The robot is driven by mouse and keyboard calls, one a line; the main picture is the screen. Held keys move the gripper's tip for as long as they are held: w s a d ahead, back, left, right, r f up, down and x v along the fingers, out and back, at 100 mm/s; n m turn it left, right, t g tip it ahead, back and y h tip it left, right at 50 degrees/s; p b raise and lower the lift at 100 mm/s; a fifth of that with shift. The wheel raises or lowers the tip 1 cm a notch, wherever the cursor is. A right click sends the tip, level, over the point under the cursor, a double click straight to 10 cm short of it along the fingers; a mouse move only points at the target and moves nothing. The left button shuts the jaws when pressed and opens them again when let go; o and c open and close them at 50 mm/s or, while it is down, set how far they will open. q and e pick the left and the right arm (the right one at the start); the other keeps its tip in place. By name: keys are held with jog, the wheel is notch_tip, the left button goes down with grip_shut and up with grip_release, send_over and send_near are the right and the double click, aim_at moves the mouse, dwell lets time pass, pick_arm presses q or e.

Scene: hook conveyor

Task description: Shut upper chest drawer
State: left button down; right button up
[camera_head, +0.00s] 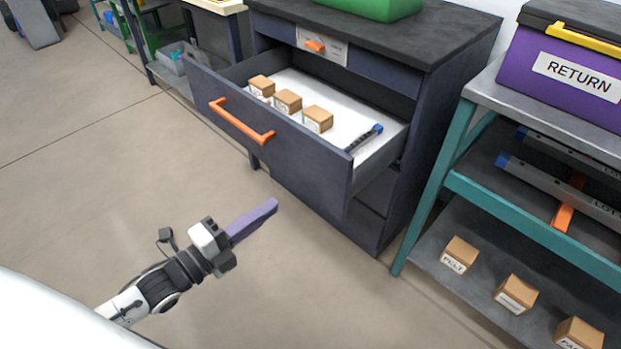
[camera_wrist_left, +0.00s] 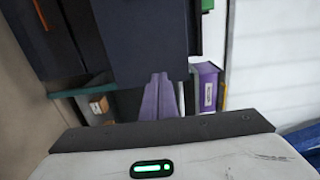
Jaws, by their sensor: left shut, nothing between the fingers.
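The upper chest drawer (camera_head: 300,152) is pulled out of the dark chest (camera_head: 440,60). Its front has an orange bar handle (camera_head: 241,121). Several small cardboard boxes and a dark bar with blue ends lie inside on its white bottom. My left gripper (camera_head: 274,204) is shut and empty, its purple fingers pointing toward the drawer front. It is apart from the drawer, below and in front of the handle. In the left wrist view the shut purple fingers (camera_wrist_left: 158,98) show before a dark panel. My right gripper is not in view.
A teal-framed shelf (camera_head: 455,150) with a purple RETURN bin (camera_head: 570,70) and small boxes stands close on the right. A green container (camera_head: 370,8) sits on the chest top. The floor in front of the drawer is clear.

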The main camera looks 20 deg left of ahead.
aim_at(321, 170)
pick_arm(q)
jog(key=b+x, duration=0.2)
jog(key=x, duration=1.1)
jog(key=shift+w, duration=0.2)
jog(key=shift+w, duration=0.1)
